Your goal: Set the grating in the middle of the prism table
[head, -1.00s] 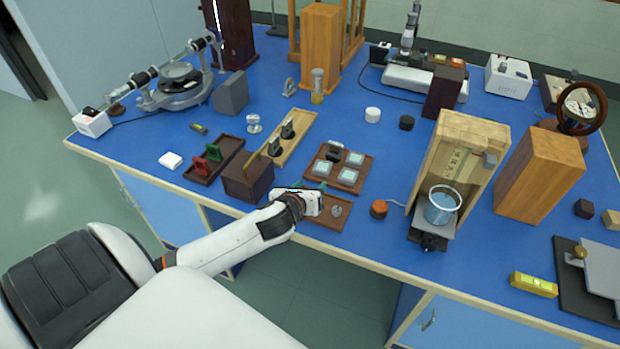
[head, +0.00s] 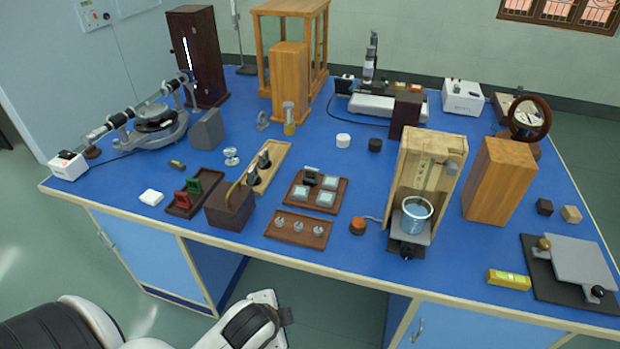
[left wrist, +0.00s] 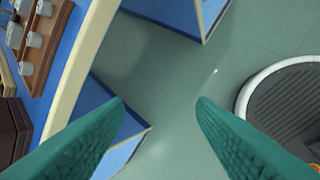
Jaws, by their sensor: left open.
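The spectrometer stands at the left of the bench in the head view, with its dark round prism table (head: 157,118) in the middle and nothing clearly standing on it. I cannot tell for sure which piece is the grating; a small dark upright piece (head: 310,175) stands in a brown tray (head: 296,203) with several pale square plates. My left gripper (left wrist: 160,100) is open and empty, its two green fingers apart over the floor in the left wrist view. In the head view its arm ends in front of the bench's near edge. My right gripper is not in view.
A tray of small metal pieces (head: 285,239) lies near the front edge. A dark brown box (head: 230,208) and a tray with red and green pieces (head: 176,209) stand left of it. A wooden case with a beaker (head: 415,215) stands to the right.

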